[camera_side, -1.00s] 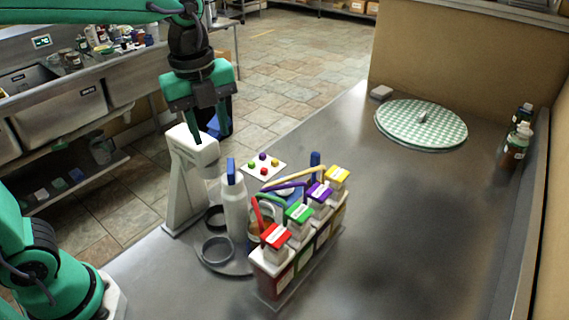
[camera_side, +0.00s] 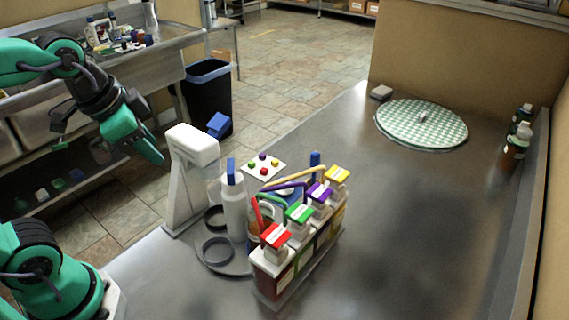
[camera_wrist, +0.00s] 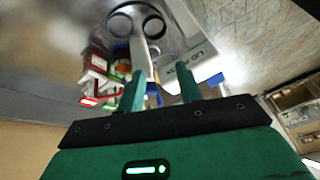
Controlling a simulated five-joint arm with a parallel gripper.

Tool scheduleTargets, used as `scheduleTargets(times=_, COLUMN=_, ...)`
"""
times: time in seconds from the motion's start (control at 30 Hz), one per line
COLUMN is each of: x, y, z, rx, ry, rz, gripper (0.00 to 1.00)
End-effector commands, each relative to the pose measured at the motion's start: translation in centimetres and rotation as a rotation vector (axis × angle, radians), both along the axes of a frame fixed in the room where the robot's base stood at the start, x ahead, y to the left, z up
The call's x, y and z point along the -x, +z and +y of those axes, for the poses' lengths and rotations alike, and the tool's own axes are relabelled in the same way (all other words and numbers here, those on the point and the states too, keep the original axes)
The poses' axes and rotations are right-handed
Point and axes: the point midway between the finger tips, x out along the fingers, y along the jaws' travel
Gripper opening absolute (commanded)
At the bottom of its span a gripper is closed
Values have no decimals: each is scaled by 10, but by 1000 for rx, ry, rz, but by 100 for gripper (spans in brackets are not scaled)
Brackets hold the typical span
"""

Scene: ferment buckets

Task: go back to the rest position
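My gripper (camera_side: 150,150) is up at the left of the side view, left of the white stand (camera_side: 190,147) and clear of the table. In the wrist view, its two green fingers (camera_wrist: 162,92) stand apart with nothing held between them, so it is open and empty. A small blue piece (camera_side: 218,125) shows at the top of the white stand. The side view shows the fingers edge-on, so their gap is hidden there.
A rack (camera_side: 297,262) holds containers with red, green, purple and yellow lids. A white bottle (camera_side: 234,208) and dark rings (camera_side: 217,250) stand beside it. A checkered round board (camera_side: 420,124) and bottles (camera_side: 516,147) are farther right. The table's right middle is clear.

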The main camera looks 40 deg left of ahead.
Motion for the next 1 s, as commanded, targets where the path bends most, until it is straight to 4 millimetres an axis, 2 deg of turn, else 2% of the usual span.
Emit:
scheduleTargets(times=0.2, x=15, y=-9, z=9, rx=106, ry=257, rz=-56, gripper=35)
scheduleTargets(times=0.33, x=18, y=-12, z=11, rx=143, ry=337, rz=-75, gripper=35)
scheduleTargets(times=1.0, x=20, y=-14, z=11, rx=156, ry=367, rz=-78, gripper=35)
